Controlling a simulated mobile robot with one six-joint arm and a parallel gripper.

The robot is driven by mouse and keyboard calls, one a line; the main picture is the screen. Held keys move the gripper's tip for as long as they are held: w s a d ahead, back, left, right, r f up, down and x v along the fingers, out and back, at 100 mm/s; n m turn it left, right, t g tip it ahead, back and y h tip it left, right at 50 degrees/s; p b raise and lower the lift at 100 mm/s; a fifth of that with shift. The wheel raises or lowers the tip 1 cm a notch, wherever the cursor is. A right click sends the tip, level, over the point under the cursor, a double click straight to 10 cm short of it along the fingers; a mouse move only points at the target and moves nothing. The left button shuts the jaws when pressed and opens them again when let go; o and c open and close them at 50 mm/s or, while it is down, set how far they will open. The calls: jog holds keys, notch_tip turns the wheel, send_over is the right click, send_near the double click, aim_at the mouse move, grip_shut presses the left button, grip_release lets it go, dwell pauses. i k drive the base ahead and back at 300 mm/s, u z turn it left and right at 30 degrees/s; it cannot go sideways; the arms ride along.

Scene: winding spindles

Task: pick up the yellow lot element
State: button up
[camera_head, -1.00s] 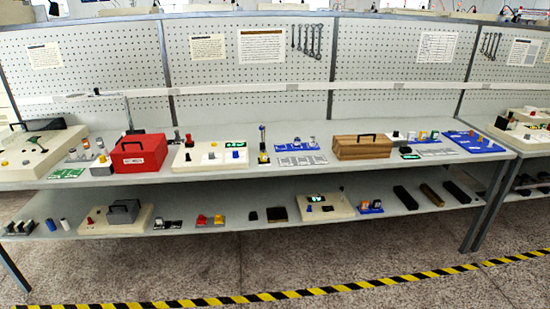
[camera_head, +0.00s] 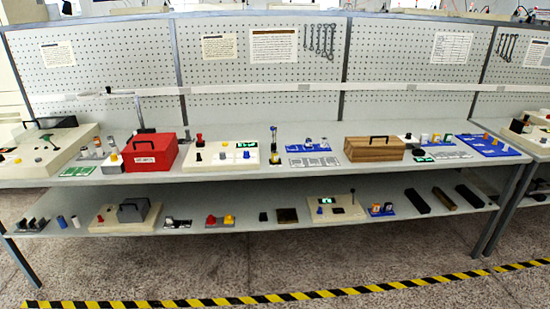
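Several small yellow pieces show, and I cannot tell which is the yellow lot element. One yellow piece (camera_head: 228,219) stands beside a red piece (camera_head: 211,219) on the lower shelf (camera_head: 330,229). A yellow-orange piece (camera_head: 486,136) is on the blue tray (camera_head: 489,146) at the right of the upper shelf. A small yellow knob (camera_head: 222,156) is on a cream panel (camera_head: 208,163). My gripper is not in view.
A red toolbox (camera_head: 150,157), a wooden box (camera_head: 374,150) and a grey box (camera_head: 133,210) stand on the bench shelves. A pegboard (camera_head: 260,100) closes the back. Yellow-black tape (camera_head: 270,298) crosses the open floor in front.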

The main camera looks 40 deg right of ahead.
aim_at(274, 154)
jog(key=i, duration=1)
